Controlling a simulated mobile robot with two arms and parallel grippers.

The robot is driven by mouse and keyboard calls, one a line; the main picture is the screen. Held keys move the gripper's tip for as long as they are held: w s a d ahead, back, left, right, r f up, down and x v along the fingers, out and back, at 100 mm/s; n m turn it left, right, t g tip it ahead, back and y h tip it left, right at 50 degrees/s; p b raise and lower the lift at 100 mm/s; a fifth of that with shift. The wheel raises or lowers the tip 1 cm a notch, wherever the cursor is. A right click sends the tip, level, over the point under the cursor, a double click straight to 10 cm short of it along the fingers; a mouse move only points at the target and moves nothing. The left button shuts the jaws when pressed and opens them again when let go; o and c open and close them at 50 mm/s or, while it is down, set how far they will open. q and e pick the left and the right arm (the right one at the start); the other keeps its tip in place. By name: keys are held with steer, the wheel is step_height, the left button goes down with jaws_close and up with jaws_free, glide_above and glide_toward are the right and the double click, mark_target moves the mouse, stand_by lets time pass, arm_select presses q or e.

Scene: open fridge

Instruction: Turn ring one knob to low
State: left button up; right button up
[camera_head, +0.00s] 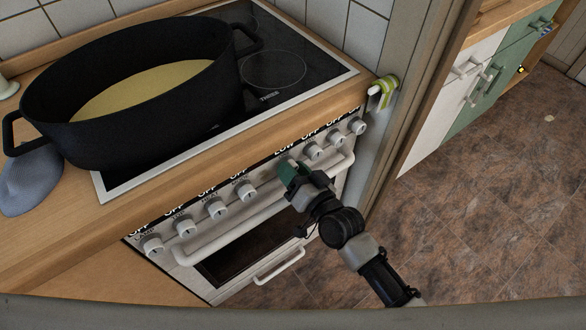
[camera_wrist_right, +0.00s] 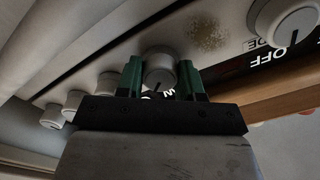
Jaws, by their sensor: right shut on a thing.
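The stove front (camera_head: 215,235) carries a row of round white knobs. My right gripper (camera_head: 289,168) is at a knob in the middle of the row. In the right wrist view its two green fingers (camera_wrist_right: 160,78) are shut on either side of that white knob (camera_wrist_right: 158,70). In the head view the gripper mostly hides the knob. The label above it reads LOW, and part of a word ending in W shows beside the knob in the wrist view. My left gripper is not in view.
A large black pot (camera_head: 140,85) with yellowish contents stands on the black glass cooktop (camera_head: 290,60). A grey-blue cloth item (camera_head: 33,180) lies left of it. The oven handle (camera_head: 235,232) runs just below the knobs. A door frame is at the right, with open tiled floor (camera_head: 470,220) beyond.

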steer(key=o, duration=0.9)
steer(key=shift+o, duration=0.2)
steer(key=v, duration=1.1)
steer(key=shift+w, duration=0.15)
